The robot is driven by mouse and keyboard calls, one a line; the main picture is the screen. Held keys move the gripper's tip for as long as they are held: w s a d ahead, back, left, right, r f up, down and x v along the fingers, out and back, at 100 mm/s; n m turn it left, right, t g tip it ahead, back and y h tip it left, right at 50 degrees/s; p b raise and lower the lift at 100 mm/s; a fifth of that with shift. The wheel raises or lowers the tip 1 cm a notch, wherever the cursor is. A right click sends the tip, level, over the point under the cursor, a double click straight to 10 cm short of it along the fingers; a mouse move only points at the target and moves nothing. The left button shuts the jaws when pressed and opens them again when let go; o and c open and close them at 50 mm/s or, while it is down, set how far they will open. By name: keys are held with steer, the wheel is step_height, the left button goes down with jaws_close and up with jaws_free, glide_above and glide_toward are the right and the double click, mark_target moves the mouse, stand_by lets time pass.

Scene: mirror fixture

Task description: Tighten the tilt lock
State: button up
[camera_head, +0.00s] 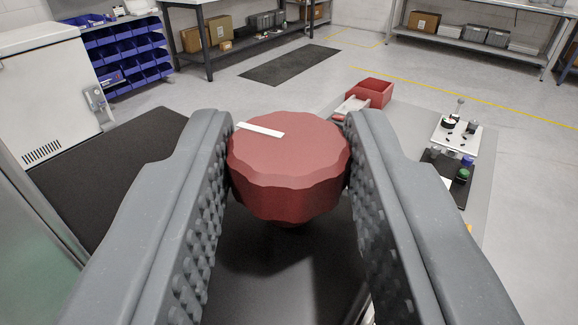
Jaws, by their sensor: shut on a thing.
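A red scalloped knob (288,165) stands in the middle of the camera_head view, with a white mark on its top pointing to the upper left. I take it to be the tilt lock. My gripper (289,150) is shut on it, one grey finger with a studded pad touching each side near the fingertips. A short red neck shows under the knob. What it joins below is dark and mostly hidden by the knob.
A grey table (483,215) at right carries a red bin (371,91), a white plate with small parts (455,138) and a green-topped item (462,175). Blue bins (130,55), a white cabinet (45,95) and workbenches stand farther back. Open floor lies between.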

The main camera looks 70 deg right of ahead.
steer(key=shift+w+a+r+m+g+h+p, duration=0.1)
steer(key=shift+m+g+h+p, duration=0.15)
steer(key=shift+m+g, duration=0.35)
steer(key=shift+w+r+m+g+h+p, duration=0.1)
steer(key=shift+m+g+h+p, duration=0.15)
steer(key=shift+g, duration=0.55)
steer(key=o, duration=1)
steer(key=shift+f, duration=0.1)
steer(key=shift+s, duration=0.1)
steer(key=shift+s+n+t+y+b, duration=0.15)
steer(key=shift+n+t+y+b, duration=0.15)
steer(key=shift+n+t+b, duration=0.55)
steer(key=shift+n+t+y, duration=0.3)
steer(key=shift+t+y, duration=0.1)
steer(key=shift+t, duration=0.65)
steer(key=shift+f+n+t, duration=0.1)
steer(key=shift+n+t, duration=0.3)
steer(key=shift+t, duration=0.1)
